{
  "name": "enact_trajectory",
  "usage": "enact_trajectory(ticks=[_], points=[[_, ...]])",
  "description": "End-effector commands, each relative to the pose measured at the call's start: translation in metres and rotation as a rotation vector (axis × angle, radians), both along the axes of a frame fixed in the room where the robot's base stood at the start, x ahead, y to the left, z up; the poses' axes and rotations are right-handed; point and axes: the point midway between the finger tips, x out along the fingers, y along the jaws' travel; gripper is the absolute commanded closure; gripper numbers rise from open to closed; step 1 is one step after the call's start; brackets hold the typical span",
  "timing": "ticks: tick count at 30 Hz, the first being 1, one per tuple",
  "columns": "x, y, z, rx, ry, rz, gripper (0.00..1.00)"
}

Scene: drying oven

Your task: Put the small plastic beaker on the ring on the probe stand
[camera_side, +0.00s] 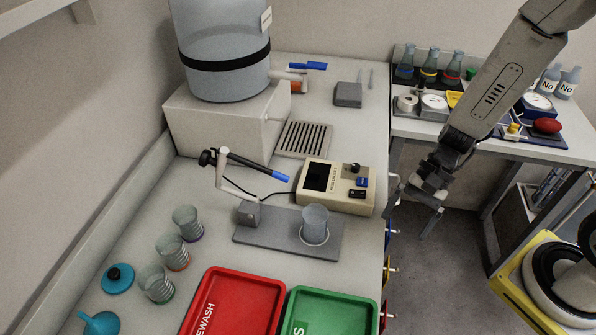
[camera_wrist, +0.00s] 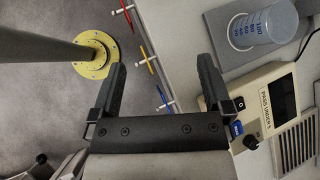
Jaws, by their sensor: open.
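A small clear plastic beaker (camera_side: 315,219) stands upright on the white ring (camera_side: 312,243) on the grey base plate of the probe stand (camera_side: 270,232). The beaker also shows in the wrist view (camera_wrist: 262,29), with blue graduation marks. The stand's white arm holds a dark probe (camera_side: 245,162) with a blue tip, tilted down to the right, above the plate. My gripper (camera_side: 412,212) is open and empty, beyond the bench's right edge, apart from the beaker. In the wrist view its two fingers (camera_wrist: 160,72) have only floor and the bench edge between them.
A beige meter (camera_side: 335,187) stands behind the plate. Red (camera_side: 232,305) and green (camera_side: 330,312) trays lie in front. Several beakers (camera_side: 172,250) stand at the left. A large water container (camera_side: 222,50) is at the back. Floor separates the bench from the side table (camera_side: 480,145).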

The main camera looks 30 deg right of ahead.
Motion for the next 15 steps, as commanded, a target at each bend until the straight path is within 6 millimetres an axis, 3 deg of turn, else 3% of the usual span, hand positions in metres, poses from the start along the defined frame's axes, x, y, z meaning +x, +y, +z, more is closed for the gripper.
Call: enact_trajectory(ticks=[7, 15], points=[[-0.006, -0.031, 0.013, -0.234, -0.204, 0.324, 0.0], [0.01, -0.063, 0.037, -0.482, -0.47, 0.652, 0.0]])
